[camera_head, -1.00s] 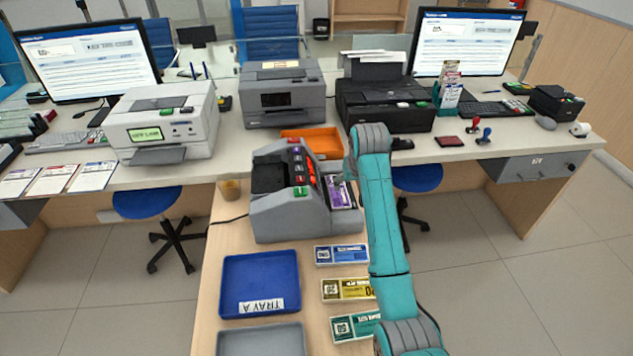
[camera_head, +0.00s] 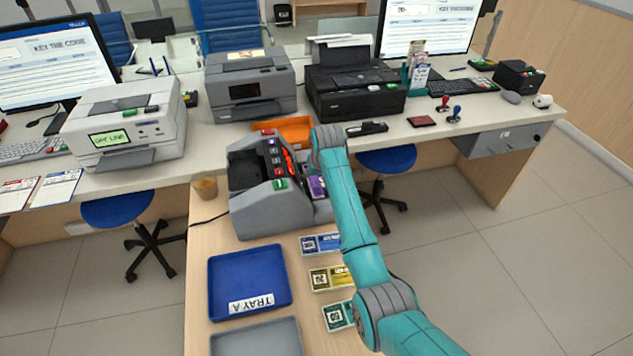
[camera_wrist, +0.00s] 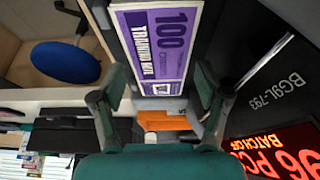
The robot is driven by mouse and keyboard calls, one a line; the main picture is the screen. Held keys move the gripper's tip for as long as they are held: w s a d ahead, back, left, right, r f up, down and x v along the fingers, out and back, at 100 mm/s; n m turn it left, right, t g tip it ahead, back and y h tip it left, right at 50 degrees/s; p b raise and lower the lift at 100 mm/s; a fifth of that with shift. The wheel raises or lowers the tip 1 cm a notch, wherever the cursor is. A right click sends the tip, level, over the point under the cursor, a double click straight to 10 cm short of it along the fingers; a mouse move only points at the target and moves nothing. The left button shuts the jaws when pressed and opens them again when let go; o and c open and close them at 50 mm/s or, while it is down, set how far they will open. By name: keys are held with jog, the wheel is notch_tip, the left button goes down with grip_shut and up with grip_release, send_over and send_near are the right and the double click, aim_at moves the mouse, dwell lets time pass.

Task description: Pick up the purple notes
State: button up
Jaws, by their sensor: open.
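The purple notes (camera_wrist: 157,45), a bundle marked 100, fill the upper middle of the wrist view. In the head view only a purple edge of the notes (camera_head: 317,187) shows, in the right-hand bay of the grey note counter (camera_head: 268,212), with my arm covering the rest. My gripper (camera_wrist: 161,85) is open and empty. Its two fingers stand apart on either side of the lower part of the notes in the wrist view. I cannot tell how far above them the fingertips are. In the head view my gripper is hidden behind my arm.
Blue (camera_head: 322,243), yellow (camera_head: 330,278) and green (camera_head: 338,316) note bundles lie in a column in front of the counter. Blue tray A (camera_head: 283,308) is left of them. An orange tray (camera_head: 290,128) is behind the counter. A cup (camera_head: 205,187) stands left of the machine.

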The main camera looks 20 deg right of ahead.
jog(key=shift+w+f, duration=0.25)
jog(key=shift+f, duration=0.35)
jog(key=c, duration=1.1)
